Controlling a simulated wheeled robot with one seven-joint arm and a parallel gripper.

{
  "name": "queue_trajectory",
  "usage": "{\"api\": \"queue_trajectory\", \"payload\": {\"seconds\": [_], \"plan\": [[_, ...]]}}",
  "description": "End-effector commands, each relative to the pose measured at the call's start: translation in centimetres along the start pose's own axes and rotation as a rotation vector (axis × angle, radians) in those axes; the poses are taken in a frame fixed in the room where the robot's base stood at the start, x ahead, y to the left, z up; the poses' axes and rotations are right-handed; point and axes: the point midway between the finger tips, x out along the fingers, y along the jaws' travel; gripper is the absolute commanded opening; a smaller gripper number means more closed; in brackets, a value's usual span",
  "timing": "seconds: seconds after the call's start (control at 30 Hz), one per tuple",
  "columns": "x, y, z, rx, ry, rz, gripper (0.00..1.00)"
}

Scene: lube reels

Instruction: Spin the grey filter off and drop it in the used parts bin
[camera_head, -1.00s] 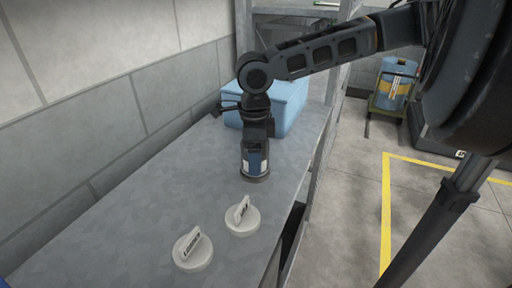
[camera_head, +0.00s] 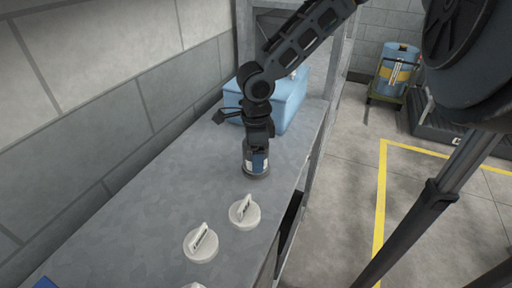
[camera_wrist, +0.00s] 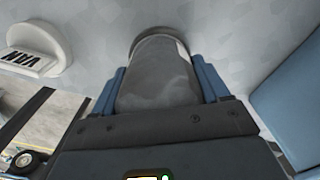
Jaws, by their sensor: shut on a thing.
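The grey filter (camera_wrist: 155,88) is a dark grey cylinder with a pale label at one edge, between the blue finger pads of my gripper (camera_wrist: 161,78). A dark ring rims its far end. In the head view the filter (camera_head: 256,172) stands upright on the grey bench, with my gripper (camera_head: 257,158) over it from above. My gripper is shut on the filter. The fingers hide most of its sides. I cannot tell whether it is still threaded on. A blue bin (camera_head: 291,102) stands on the bench behind my gripper; no label shows on it.
Two white round caps with raised handles, a nearer one (camera_head: 201,245) and a farther one (camera_head: 244,212), sit on the bench (camera_head: 150,215) in front of the filter. A block wall runs along the left. A blue drum (camera_head: 396,65) stands on the floor at right.

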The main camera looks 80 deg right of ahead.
Motion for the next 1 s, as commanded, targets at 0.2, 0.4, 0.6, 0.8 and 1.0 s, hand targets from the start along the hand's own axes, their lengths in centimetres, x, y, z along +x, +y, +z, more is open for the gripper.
{"api": "queue_trajectory", "payload": {"seconds": [0.2, 0.4, 0.6, 0.8, 1.0], "plan": [[0.53, 0.63, 0.07, -0.087, -0.001, 0.013, 0.32], [0.5, 0.59, -0.03, -0.127, -0.005, 0.014, 0.32], [0.48, 0.56, -0.09, -0.125, -0.006, 0.014, 0.32], [0.46, 0.53, -0.15, -0.124, -0.005, 0.014, 0.93], [0.45, 0.51, -0.2, -0.124, -0.004, 0.013, 1.0]]}}
